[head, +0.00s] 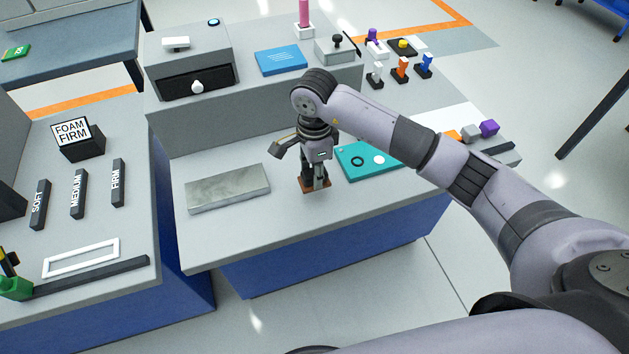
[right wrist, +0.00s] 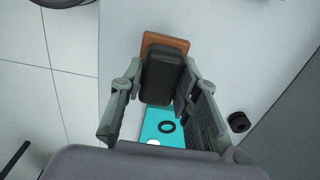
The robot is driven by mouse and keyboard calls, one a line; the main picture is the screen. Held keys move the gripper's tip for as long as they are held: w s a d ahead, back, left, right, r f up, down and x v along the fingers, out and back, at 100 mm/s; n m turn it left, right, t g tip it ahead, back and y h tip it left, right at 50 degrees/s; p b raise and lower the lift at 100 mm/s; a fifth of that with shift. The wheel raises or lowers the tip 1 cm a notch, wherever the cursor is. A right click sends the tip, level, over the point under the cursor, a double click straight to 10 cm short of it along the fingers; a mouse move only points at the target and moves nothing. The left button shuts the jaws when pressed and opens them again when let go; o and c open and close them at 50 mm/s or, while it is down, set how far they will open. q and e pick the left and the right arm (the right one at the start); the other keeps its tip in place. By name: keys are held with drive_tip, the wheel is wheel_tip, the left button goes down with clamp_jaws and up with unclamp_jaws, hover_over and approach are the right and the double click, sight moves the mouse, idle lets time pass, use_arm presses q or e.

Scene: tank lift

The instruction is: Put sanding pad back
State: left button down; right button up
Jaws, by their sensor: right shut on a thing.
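The sanding pad has a dark block-shaped grip (right wrist: 163,75) and a flat brown-orange base (right wrist: 168,42). Its base also shows in the head view (head: 316,187), below my right gripper at the front of the middle bench. My right gripper (head: 315,177) is shut on the dark block, with one finger on each side in the right wrist view (right wrist: 163,70). I cannot tell whether the base touches the bench top. A grey metal plate (head: 228,188) lies on the bench to the left of the pad. My left gripper is not in view.
A teal mat (head: 350,160) with a black ring and a white disc lies right of the pad. A raised shelf with a drawer box (head: 195,75) stands behind. The left bench holds bars marked SOFT, MEDIUM and FIRM (head: 118,182). The bench front (head: 270,222) is clear.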

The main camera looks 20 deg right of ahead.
drive_tip(key=shift+f, duration=0.55)
wheel_tip(320, 180, down, 3)
drive_tip(key=shift+f+p, duration=0.2)
drive_tip(key=shift+p, duration=0.1)
drive_tip(key=shift+f, duration=0.3)
drive_tip(key=o, duration=1)
drive_tip(key=shift+o, duration=0.2)
drive_tip(key=shift+r, duration=0.3)
wheel_tip(320, 180, up, 10)
drive_tip(key=shift+r+b, duration=0.2)
drive_tip(key=shift+b, duration=0.95)
drive_tip(key=shift+r, duration=0.7)
